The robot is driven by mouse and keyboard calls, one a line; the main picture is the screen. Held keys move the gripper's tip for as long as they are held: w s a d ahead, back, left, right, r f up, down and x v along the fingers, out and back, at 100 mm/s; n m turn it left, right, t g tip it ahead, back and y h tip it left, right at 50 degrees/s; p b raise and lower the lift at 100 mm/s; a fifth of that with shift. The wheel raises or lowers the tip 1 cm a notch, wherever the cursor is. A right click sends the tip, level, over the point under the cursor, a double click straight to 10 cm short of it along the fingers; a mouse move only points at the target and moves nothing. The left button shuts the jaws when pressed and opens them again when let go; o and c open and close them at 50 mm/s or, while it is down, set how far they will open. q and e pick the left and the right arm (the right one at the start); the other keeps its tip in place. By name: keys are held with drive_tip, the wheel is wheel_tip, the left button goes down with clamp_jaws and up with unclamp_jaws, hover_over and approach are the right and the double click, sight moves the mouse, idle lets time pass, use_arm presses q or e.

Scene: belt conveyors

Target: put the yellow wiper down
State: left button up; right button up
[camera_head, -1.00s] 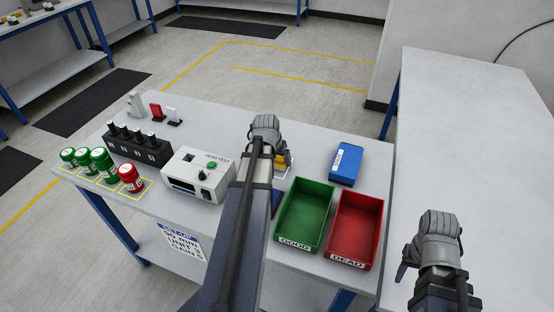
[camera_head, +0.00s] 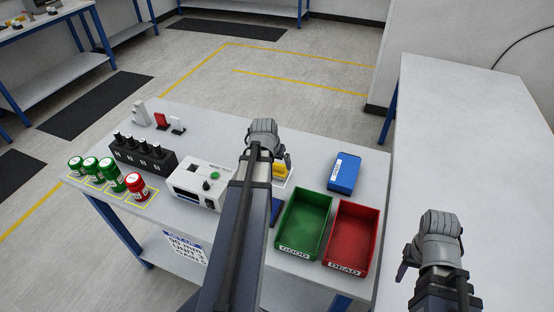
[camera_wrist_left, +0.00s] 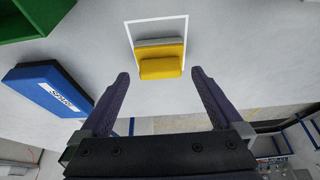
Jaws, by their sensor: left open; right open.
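The yellow wiper (camera_wrist_left: 161,67) has a yellow body with a grey strip along one side. In the left wrist view it rests inside a white square outline (camera_wrist_left: 184,30) on the table, lying past my fingertips. My left gripper (camera_wrist_left: 159,82) is open, its two dark fingers apart with nothing between them. In the head view the wiper (camera_head: 279,170) shows partly beside my left gripper (camera_head: 262,150), whose arm hides the rest. My right gripper (camera_head: 425,268) is at the lower right, over the grey-white surface, away from the wiper; its fingers are mostly hidden.
A green bin (camera_head: 304,222) and a red bin (camera_head: 352,236) stand to the right, with a blue box (camera_head: 344,173) behind them. A white tester (camera_head: 196,185), black rack (camera_head: 143,154) and several jars (camera_head: 111,175) are to the left. The back middle of the table is clear.

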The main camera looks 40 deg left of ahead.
use_arm(q)
drive_tip(key=p+v, duration=0.5)
drive_tip(key=v, duration=0.1)
drive_tip(key=shift+r, duration=0.25)
drive_tip(key=shift+s, duration=0.1)
drive_tip(key=w+d+f+m+g+h, duration=0.1)
drive_tip(key=d+m+g, duration=0.15)
drive_tip(key=d, duration=1.65)
drive_tip(key=s+d+m+g, duration=0.1)
drive_tip(key=s+d, duration=0.3)
drive_tip(key=d, duration=0.6)
drive_tip(key=s+d+m+g+y, duration=0.1)
drive_tip(key=s+d+m, duration=0.3)
drive_tip(key=d, duration=0.6)
drive_tip(key=shift+f, duration=0.3)
drive_tip(key=shift+s+f, duration=0.1)
